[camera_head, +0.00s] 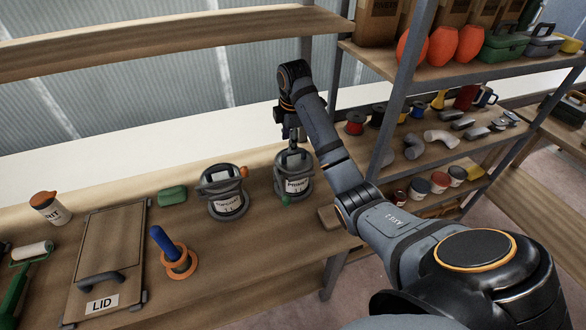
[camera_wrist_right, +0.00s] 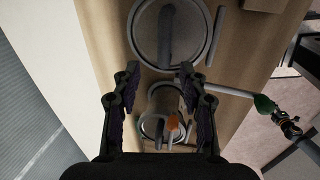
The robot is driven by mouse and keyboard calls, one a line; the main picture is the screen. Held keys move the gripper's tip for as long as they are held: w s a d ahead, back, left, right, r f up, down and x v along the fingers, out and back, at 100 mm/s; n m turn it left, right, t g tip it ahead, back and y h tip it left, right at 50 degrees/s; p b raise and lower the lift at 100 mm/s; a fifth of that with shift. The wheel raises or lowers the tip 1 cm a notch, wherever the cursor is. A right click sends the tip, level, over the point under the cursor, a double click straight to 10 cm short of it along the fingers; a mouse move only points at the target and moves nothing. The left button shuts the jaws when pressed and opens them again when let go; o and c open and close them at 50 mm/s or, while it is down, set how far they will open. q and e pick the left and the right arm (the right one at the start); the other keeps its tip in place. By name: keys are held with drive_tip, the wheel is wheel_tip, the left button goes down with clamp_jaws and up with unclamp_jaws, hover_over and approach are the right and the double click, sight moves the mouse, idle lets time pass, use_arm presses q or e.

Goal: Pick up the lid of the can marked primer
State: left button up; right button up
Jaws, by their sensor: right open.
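The can marked primer (camera_head: 297,186) stands on the wooden bench, with a green knob at its front. Its round grey lid (camera_head: 301,158) is on top, with an upright handle. In the right wrist view the lid (camera_wrist_right: 142,35) is large at the top, with a dark bar handle (camera_wrist_right: 167,37) across it. My right gripper (camera_head: 293,142) points down just above this lid. My left gripper is out of view.
A similar can with an orange knob (camera_head: 227,204) stands left of the primer can. A shelf post (camera_head: 405,80) rises close to my right arm.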

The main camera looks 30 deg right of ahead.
sight(294, 157)
drive_tip(key=shift+s+d+f, duration=0.1)
drive_tip(key=shift+s, duration=0.05)
wheel_tip(294, 157, down, 2)
drive_tip(key=shift+d+f+b, duration=0.1)
drive_tip(key=shift+b, duration=1.05)
drive_tip(key=shift+w+d+f+p, duration=0.1)
drive_tip(key=shift+w+f+p, duration=0.15)
drive_tip(key=shift+f, duration=0.4)
drive_tip(key=shift+w+f+p, duration=0.1)
drive_tip(key=shift+w+f, duration=0.1)
drive_tip(key=shift+f, duration=0.4)
drive_tip(key=shift+s+r, duration=0.1)
drive_tip(key=shift+s, duration=0.05)
drive_tip(key=shift+c, duration=0.6)
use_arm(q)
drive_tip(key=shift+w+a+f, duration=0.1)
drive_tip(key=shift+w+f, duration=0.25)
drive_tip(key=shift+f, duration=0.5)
use_arm(e)
clamp_jaws()
